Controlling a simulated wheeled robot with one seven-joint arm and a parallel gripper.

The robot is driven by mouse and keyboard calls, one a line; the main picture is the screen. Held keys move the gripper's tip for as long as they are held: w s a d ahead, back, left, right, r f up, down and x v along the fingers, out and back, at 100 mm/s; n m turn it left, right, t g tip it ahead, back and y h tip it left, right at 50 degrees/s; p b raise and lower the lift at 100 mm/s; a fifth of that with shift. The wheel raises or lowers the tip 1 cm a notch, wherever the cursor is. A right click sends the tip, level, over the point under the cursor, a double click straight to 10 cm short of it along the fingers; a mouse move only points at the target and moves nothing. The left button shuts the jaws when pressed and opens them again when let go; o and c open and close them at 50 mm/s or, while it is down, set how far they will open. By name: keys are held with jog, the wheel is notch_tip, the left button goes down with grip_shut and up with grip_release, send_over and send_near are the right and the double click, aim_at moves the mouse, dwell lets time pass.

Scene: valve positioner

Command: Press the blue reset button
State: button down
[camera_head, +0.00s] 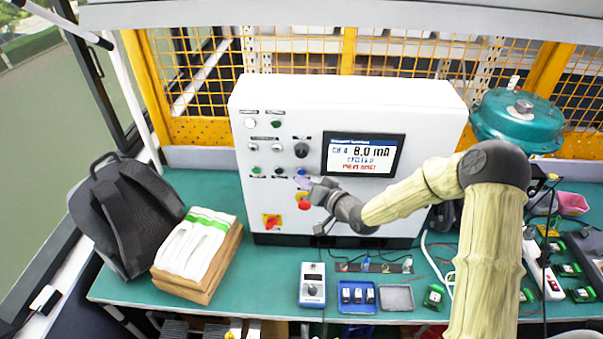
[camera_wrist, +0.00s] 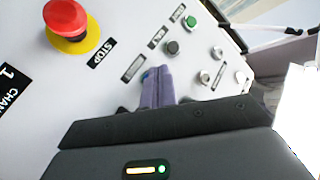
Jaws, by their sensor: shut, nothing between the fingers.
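The white control box (camera_head: 262,215) stands on the green bench. The blue reset button (camera_head: 301,171) is on its front panel, below the black knob, and shows as a small blue spot. My gripper (camera_head: 300,184) is shut and empty, with its tips at the panel just by this button. In the wrist view, my purple fingers (camera_wrist: 157,83) are together and cover most of the blue button (camera_wrist: 146,75); only a blue sliver shows at their left edge. I cannot tell whether the tips touch it.
Other buttons, including a green one (camera_head: 256,170), and the display (camera_head: 363,154) are nearby. A meter (camera_head: 312,285) stands on the bench.

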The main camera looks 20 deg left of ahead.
jog(key=shift+w, duration=0.1)
dwell(0.4)
jog(key=shift+w+a, duration=0.1)
jog(key=shift+w, duration=0.2)
jog(key=shift+w+b, duration=0.3)
jog(key=shift+w, duration=0.05)
dwell(0.9)
jog(key=shift+s, duration=0.8)
jog(key=shift+b, duration=0.3)
jog(key=s, duration=0.2)
jog(key=s+d+b, duration=0.1)
jog(key=s, duration=0.1)
jog(key=shift+s+d, duration=0.2)
jog(key=shift+s, duration=0.2)
